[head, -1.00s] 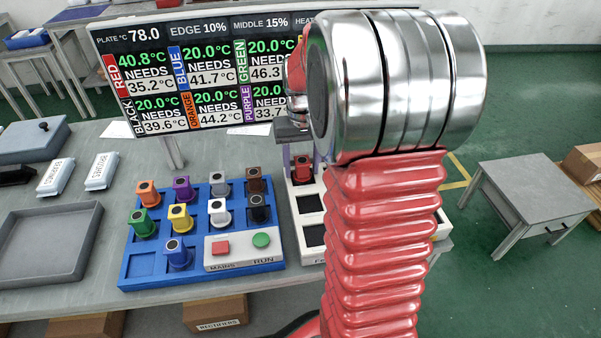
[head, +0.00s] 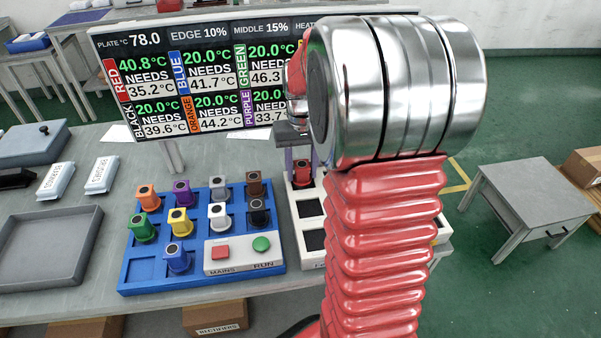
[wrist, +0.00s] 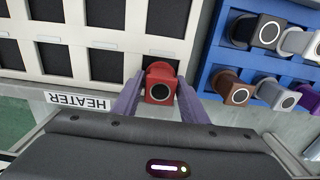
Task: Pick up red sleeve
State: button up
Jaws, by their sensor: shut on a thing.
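The red sleeve (wrist: 160,83) sits at the end of the white heater rack, over or in its edge slot, with its round dark top facing up. In the head view the red sleeve (head: 301,174) shows just left of my arm. The purple fingers of my gripper (wrist: 160,77) stand on both sides of the sleeve and are shut on it. In the head view my arm hides most of my gripper. I cannot tell whether the sleeve is clear of the slot floor.
The white heater rack (wrist: 115,48) has several dark empty slots. A blue tray (head: 135,285) left of it holds several coloured sleeves and a MAINS/RUN panel (head: 242,253). A display (head: 200,75) stands behind and reads red 40.8 °C. A grey tray (head: 50,290) lies at left.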

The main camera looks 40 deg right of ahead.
aim_at(302, 164)
notch_tip(302, 164, up, 10)
jog(key=shift+f, duration=0.15)
dwell(0.4)
jog(key=shift+s, duration=0.1)
dwell(0.4)
